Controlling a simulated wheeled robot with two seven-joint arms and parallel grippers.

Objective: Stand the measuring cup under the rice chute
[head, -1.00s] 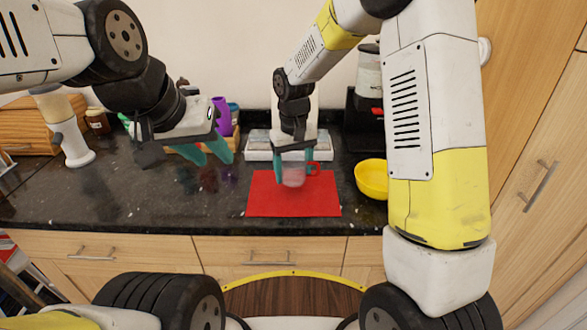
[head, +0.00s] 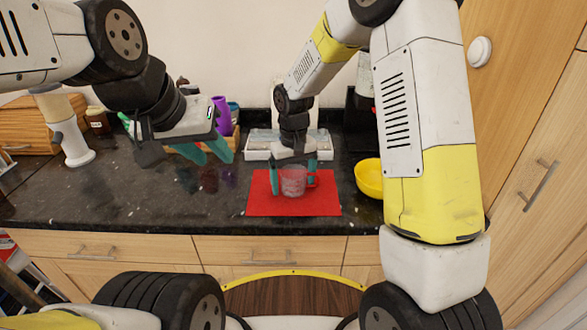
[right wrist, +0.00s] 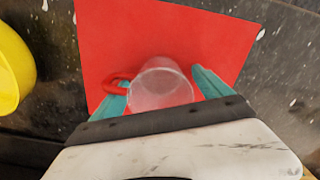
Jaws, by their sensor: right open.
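The measuring cup (head: 293,183) is clear with a red handle and stands upright on the red mat (head: 262,205). It also shows in the right wrist view (right wrist: 160,88), handle to the left. My right gripper (head: 293,188) is open, with one teal finger on each side of the cup and visible gaps between. My left gripper (head: 218,160) is open and empty above the counter, left of the mat. A pale unit with a white tray (head: 258,148) is behind the mat, largely hidden by my right arm. I cannot make out the rice chute.
A yellow bowl (head: 369,179) stands right of the mat, near my right arm. A black appliance (head: 357,125) is behind it. A purple item (head: 221,115) is at the back. The dark counter (head: 120,195) is clear at front left.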

